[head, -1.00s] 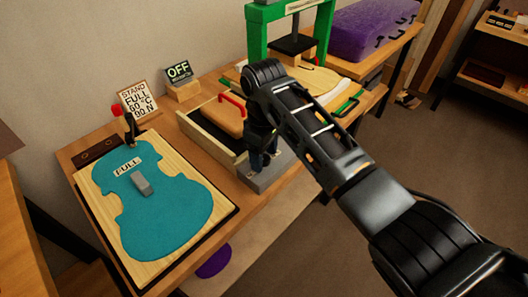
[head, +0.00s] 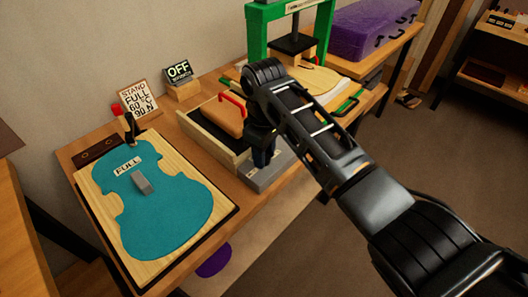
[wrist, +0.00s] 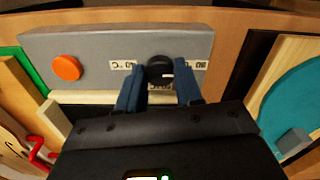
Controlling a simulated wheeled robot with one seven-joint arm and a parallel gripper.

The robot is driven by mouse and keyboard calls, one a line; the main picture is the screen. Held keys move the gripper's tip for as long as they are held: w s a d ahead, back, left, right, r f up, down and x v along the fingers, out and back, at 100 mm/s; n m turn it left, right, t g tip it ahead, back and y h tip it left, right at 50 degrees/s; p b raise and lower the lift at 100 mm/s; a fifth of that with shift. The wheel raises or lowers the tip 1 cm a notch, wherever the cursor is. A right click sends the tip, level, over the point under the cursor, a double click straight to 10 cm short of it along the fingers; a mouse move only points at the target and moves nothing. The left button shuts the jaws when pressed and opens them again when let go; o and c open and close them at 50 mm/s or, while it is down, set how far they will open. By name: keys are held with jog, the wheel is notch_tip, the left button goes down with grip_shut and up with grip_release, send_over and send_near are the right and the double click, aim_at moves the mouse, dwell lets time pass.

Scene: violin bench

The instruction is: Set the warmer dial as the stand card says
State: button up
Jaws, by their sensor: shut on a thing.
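The stand card (head: 139,103) reads STAND, FULL, 60°C, 90 N in the head view. The warmer's grey panel (head: 268,180) is on the bench's front edge; it also shows in the wrist view (wrist: 95,45). The black dial (wrist: 158,66) sits on this panel with a white mark towards the right in the wrist view. Small temperature labels (wrist: 193,65) flank it, upside down and hard to read. My gripper (wrist: 160,80) is shut on the dial, with a blue finger on either side. In the head view my arm and gripper hide the dial.
An orange button (wrist: 66,68) is on the same panel. A small sign (head: 179,72) reads OFF. A teal violin-shaped template (head: 160,205) with a grey block lies on a board at left. A green press (head: 257,35) stands behind my arm.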

jog(key=shift+r+m, duration=0.1)
jog(key=shift+m, duration=0.2)
jog(key=m+p, duration=0.2)
jog(key=m, duration=0.1)
jog(key=shift+r+p, duration=0.1)
jog(key=shift+p, duration=0.3)
jog(key=m+p, duration=0.2)
jog(key=m, duration=0.2)
jog(key=shift+a, duration=0.1)
jog(key=m, duration=1)
jog(key=o, duration=1)
jog(key=shift+f, duration=0.2)
jog(key=shift+o, duration=0.2)
